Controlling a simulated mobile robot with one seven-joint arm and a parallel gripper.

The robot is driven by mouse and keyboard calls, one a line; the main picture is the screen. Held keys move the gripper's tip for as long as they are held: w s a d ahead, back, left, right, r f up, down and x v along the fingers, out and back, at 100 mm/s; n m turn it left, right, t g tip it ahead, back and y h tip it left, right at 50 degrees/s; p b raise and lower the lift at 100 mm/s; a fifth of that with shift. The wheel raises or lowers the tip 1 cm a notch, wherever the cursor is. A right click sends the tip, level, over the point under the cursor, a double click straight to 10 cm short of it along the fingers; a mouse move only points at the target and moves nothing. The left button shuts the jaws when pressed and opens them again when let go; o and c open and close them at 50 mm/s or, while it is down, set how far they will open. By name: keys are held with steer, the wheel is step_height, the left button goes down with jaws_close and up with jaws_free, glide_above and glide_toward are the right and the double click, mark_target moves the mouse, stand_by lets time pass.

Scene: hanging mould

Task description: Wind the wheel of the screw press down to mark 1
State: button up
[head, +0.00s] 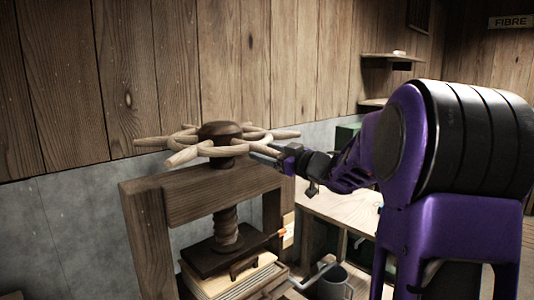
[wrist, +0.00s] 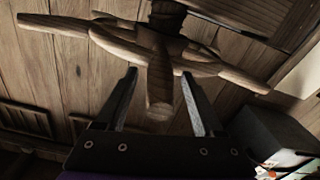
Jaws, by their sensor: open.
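The screw press has a pale wooden wheel (head: 180,156) with several handles around a dark hub (head: 222,130). The wheel sits above a heavy wooden frame (head: 215,192). A threaded screw (head: 226,228) runs down to a dark press plate (head: 228,251). An orange-tipped pointer (head: 279,233) sticks out at the plate's right, by a pale strip; no mark can be read. My gripper (head: 268,151) is at the wheel's right side. In the wrist view my gripper (wrist: 159,73) is open, with one wheel handle (wrist: 160,88) between its fingers, which do not visibly press on it.
A plank wall (head: 150,70) is close behind the wheel. Small shelves (head: 392,57) hang further back, and a FIBRE sign (head: 511,21) is at the far right.

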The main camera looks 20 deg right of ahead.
jaws_close()
stand_by(0.3)
stand_by(1.1)
